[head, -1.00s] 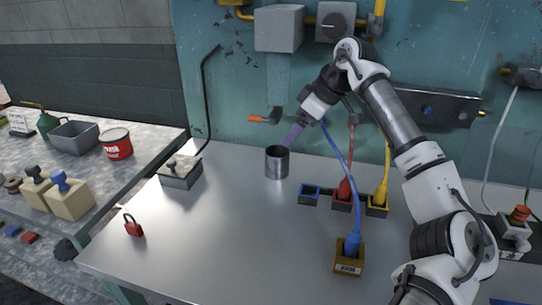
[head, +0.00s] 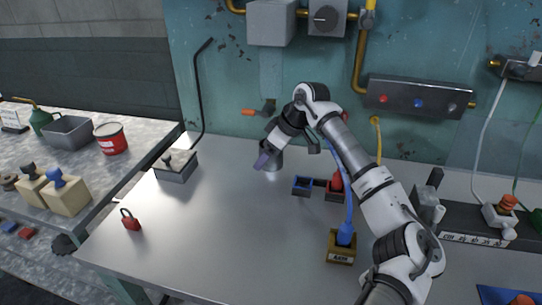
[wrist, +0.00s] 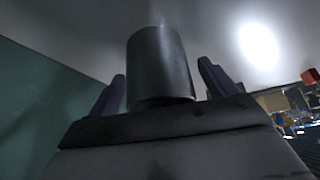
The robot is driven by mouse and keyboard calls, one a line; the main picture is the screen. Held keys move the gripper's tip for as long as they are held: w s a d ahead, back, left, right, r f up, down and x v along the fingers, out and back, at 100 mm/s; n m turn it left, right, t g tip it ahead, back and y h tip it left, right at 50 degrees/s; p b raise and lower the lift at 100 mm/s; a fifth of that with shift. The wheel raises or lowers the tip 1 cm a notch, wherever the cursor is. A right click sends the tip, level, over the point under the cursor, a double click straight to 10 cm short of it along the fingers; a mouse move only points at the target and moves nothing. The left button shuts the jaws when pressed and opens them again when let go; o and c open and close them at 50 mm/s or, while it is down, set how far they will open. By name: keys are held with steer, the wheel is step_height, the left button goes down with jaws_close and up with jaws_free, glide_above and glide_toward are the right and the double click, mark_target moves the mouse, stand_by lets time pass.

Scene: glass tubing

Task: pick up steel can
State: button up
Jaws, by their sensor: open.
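The steel can (head: 273,160) stands upright on the metal table, partly hidden behind my gripper in the head view. In the wrist view the can (wrist: 160,62) is a dark grey cylinder between my two purple fingers. My gripper (head: 261,161) is low over the table at the can. It also shows in the wrist view (wrist: 162,86), open, with one finger on each side of the can. A gap shows between the right finger and the can; whether the left finger touches it I cannot tell.
Blue and red sockets (head: 303,186) and a yellow block with a blue plug (head: 341,246) stand right of the can. A grey box with a lever (head: 176,167) and a red padlock (head: 130,220) are to the left. The table's front middle (head: 220,235) is clear.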

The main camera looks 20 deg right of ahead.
steer(key=shift+w+a+f, duration=0.15)
steer(key=shift+f, duration=0.25)
steer(key=c, duration=1.2)
steer(key=shift+r, duration=0.1)
